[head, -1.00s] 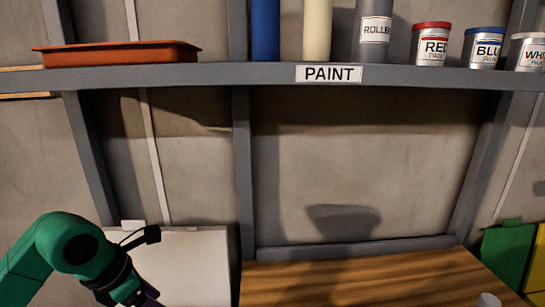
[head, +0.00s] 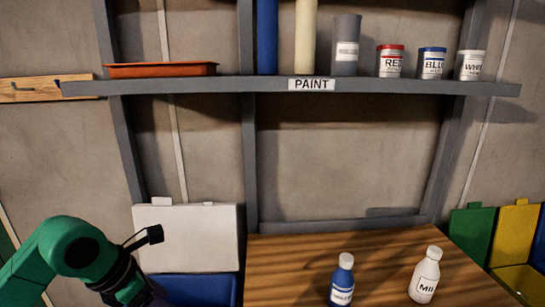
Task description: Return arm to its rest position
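My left arm (head: 75,250) comes in from the lower left of the head view, green with a black wrist. Its gripper fingers are cut off or hidden at the bottom edge, in front of a blue bin, so their opening does not show. My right arm and gripper are out of the picture.
A wooden table (head: 380,250) holds a blue bottle (head: 342,280) and a white bottle (head: 425,275). A blue bin (head: 200,288) with a white lid (head: 190,235) stands left. Green (head: 472,233) and yellow (head: 513,235) lids are right. A paint shelf (head: 240,85) runs above.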

